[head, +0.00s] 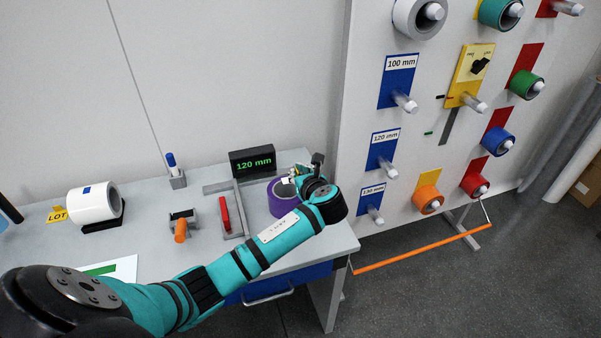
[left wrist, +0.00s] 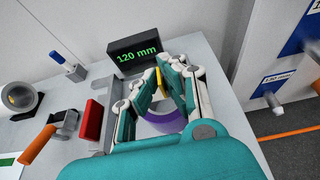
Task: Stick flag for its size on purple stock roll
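The purple stock roll (head: 282,197) stands on the grey bench beside a black display (head: 252,161) reading 120 mm. In the left wrist view the purple roll (left wrist: 165,122) shows just beneath my fingers. My left gripper (head: 299,176) is over the roll, partly hiding it. In the left wrist view my left gripper (left wrist: 160,76) has its fingertips drawn together on a small yellow flag (left wrist: 158,83). Whether the flag touches the roll I cannot tell. My right gripper is not in view.
A red block (head: 225,214), an orange-handled tool (head: 181,228) and a white roll (head: 94,203) stand left of the purple roll. A rack panel (head: 362,105) with pegs and coloured rolls rises at the right. An orange bar (head: 420,249) lies low before it.

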